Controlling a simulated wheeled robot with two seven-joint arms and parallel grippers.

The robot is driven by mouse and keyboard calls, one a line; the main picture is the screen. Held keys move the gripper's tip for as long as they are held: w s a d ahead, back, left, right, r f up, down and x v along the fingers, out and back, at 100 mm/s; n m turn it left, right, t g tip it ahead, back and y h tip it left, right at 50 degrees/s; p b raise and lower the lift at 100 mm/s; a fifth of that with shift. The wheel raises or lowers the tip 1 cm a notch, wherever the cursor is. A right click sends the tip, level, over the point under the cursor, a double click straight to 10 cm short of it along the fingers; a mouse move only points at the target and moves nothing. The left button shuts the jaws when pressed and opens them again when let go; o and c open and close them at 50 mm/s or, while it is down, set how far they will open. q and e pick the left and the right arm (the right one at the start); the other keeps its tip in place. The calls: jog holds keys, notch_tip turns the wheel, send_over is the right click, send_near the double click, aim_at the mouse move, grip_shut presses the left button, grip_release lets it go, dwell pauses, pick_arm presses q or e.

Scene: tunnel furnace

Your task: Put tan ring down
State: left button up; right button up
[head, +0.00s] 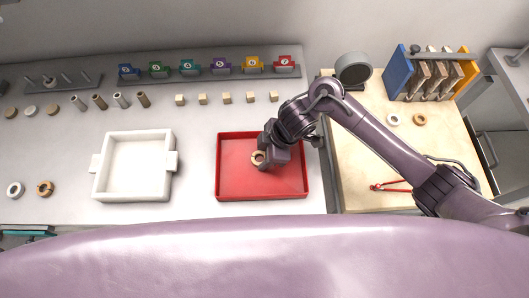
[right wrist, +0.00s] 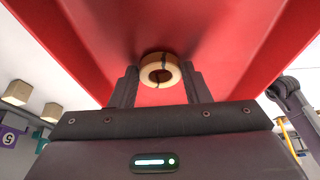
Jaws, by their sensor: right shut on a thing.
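The tan ring (head: 257,158) is inside the red tray (head: 230,185). My right gripper (head: 263,157) is shut on the ring, over the middle of the tray. In the right wrist view the ring (right wrist: 160,70) sits between the two dark fingers (right wrist: 161,84), with a dark line across its face. The red tray floor and walls (right wrist: 225,35) fill most of that view. I cannot tell whether the ring touches the tray floor. My left gripper is not in view.
A white tray (head: 109,179) stands left of the red one. Behind are several small wooden cubes (head: 203,99) and metal cylinders (head: 100,102). Numbered coloured holders (head: 190,67) line the back. A wooden board (head: 400,150) at right holds two rings and red-handled pliers (head: 390,186).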

jog(key=shift+f, duration=0.15)
jog(key=o, duration=0.7)
jog(key=shift+o, duration=1.4)
jog(key=shift+r, duration=0.25)
jog(key=shift+d+r, duration=0.15)
jog(key=shift+r, duration=0.15)
jog(key=p+v, duration=0.1)
jog(key=v, duration=1)
jog(key=shift+p, duration=0.35)
jog(key=shift+d, duration=0.1)
